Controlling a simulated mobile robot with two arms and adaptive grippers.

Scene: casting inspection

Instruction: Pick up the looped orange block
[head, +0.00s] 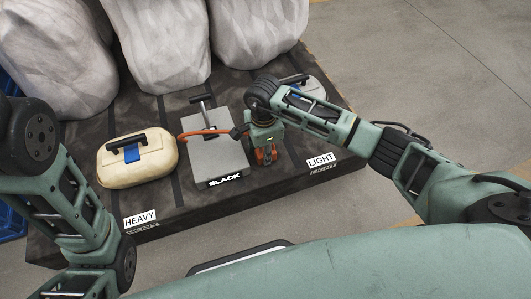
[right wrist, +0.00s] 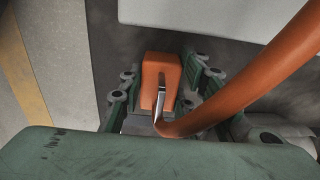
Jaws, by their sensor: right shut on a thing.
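The looped orange block (head: 265,155) is at the front of the dark platform, between the grey SLACK block and the LIGHT label, partly hidden by my right gripper (head: 264,147). In the right wrist view the orange block (right wrist: 158,72) sits between the green fingers, with a metal piece on its face. A thick orange loop (right wrist: 255,85) curves from it to the upper right. My right gripper is shut on the block. I cannot tell whether the block touches the platform. My left arm shows at the left, but its gripper is out of view.
A grey SLACK block (head: 218,172) with a black handle stands beside the gripper; an orange cord (head: 190,134) reaches across it. A cream case (head: 138,168) stands behind the HEAVY label (head: 140,219). A grey handled thing (head: 306,87) is partly behind my right arm. Large wrapped shapes (head: 160,40) fill the back.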

